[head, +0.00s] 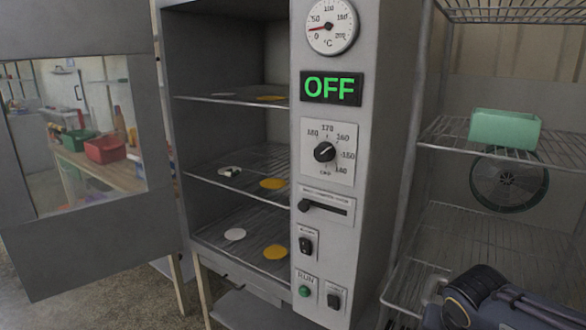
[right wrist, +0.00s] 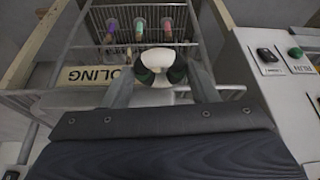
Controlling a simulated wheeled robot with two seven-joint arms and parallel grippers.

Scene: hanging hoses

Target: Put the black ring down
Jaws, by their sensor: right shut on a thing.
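My right gripper (right wrist: 161,78) shows in the right wrist view, its two grey fingers closed in on a small dark thing, which I take to be the black ring (right wrist: 177,74). A pale rounded shape (right wrist: 157,55) shows between and behind the dark parts; whether it belongs to the held thing I cannot tell. The grip is in front of a wire rack (right wrist: 100,99) with a label reading "OLING" (right wrist: 95,75). In the head view only part of my right arm shows at lower right, and its fingertips are out of frame. My left gripper is in neither view.
The oven (head: 340,230) stands open, its display reading OFF. Yellow discs (head: 273,184) and white discs (head: 235,234) lie on its shelves. The open door (head: 75,240) is at left. Coloured pegs (right wrist: 139,28) line the wrist view's rack.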

